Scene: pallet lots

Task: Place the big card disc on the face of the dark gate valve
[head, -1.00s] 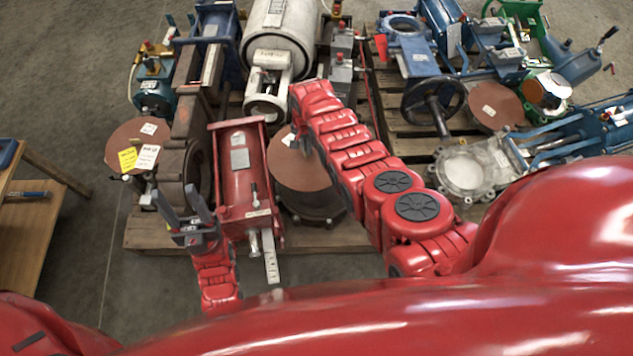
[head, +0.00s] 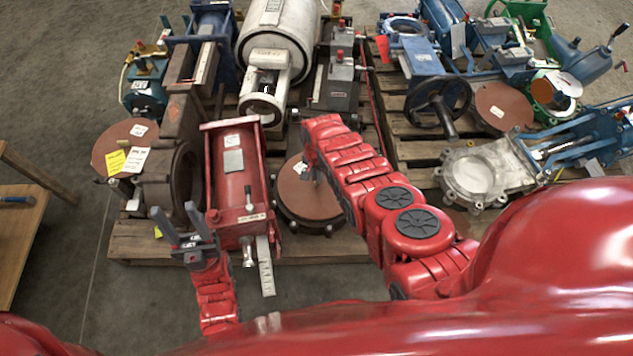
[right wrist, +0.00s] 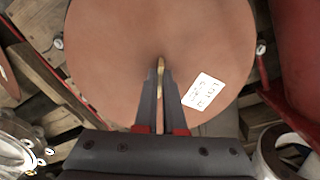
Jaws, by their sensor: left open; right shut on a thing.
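The big card disc (head: 308,198) is brown with a white label. It lies over the round face of the dark gate valve (head: 330,229), whose dark rim shows below it. Whether disc and face touch, I cannot tell. My right gripper (head: 312,178) is over the disc, partly hidden by its own arm. In the right wrist view its fingers (right wrist: 160,75) are shut on a small yellowish tab at the middle of the disc (right wrist: 130,35); rim lugs show at both sides. My left gripper (head: 182,226) is open and empty, in front of the brown ring-shaped valve.
A red valve (head: 235,180) stands close left of the disc. Left of it are a brown ring valve (head: 185,175) and another brown disc (head: 118,142) with yellow and white labels. A black handwheel (head: 438,100) and pale valve (head: 475,175) are at right. A wooden table (head: 18,225) stands left.

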